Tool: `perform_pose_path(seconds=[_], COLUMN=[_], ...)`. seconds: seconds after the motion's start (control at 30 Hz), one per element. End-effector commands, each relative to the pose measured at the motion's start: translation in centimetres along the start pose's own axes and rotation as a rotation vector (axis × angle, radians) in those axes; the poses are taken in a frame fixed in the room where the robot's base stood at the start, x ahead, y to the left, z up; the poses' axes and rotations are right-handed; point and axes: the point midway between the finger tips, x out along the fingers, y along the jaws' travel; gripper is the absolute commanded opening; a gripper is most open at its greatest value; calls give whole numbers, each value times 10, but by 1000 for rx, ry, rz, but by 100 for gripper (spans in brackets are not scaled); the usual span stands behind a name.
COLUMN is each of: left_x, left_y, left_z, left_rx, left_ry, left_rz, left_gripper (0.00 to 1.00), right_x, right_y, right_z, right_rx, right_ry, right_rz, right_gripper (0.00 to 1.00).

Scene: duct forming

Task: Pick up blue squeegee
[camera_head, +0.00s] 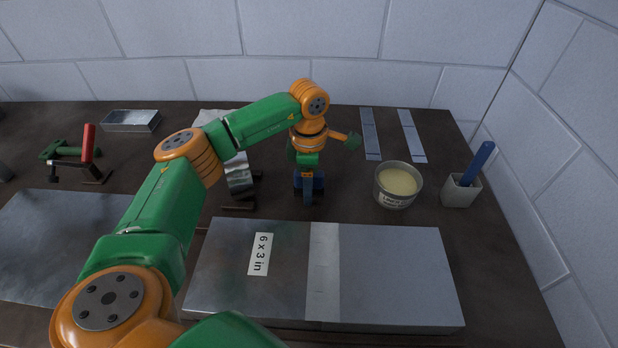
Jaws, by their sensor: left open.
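A blue handle (480,160) stands tilted in a small grey cup (462,192) at the right of the table. It looks like the blue squeegee, but its lower end is hidden inside the cup. My left arm reaches from the lower left to the middle of the table. My left gripper (308,198) points down behind the duct, open, well to the left of the cup, with the tub between them. Its fingers are small and partly hard to make out. I see nothing held in it. My right gripper is not in view.
A tub of cream-coloured paste (397,184) stands just left of the cup. A metal duct (390,275) labelled "6 x 3 in" lies in front. Two metal strips (370,135) lie behind. A metal sheet (50,240) and red-handled tool (88,145) are at left. A wall borders the right.

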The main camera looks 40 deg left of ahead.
Motion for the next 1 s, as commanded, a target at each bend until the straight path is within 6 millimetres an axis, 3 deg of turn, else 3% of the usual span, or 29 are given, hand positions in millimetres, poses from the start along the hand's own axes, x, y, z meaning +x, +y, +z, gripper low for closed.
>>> perform_pose_path(seconds=[0.13,0.37,0.77,0.93,1.0], left_x=[0,0,-3,-26,-43], left_y=[0,0,0,1,-11], left_z=[0,0,0,1,-1], left_rx=[0,0,0,0,3], left_ry=[0,0,-2,-4,-5], left_rz=[0,0,1,5,5], left_gripper=[62,0,0,0,0], right_x=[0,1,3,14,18], right_y=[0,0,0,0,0], right_z=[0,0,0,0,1], right_rx=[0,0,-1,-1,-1], right_ry=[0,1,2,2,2], right_rz=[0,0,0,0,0], right_gripper=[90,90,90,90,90])
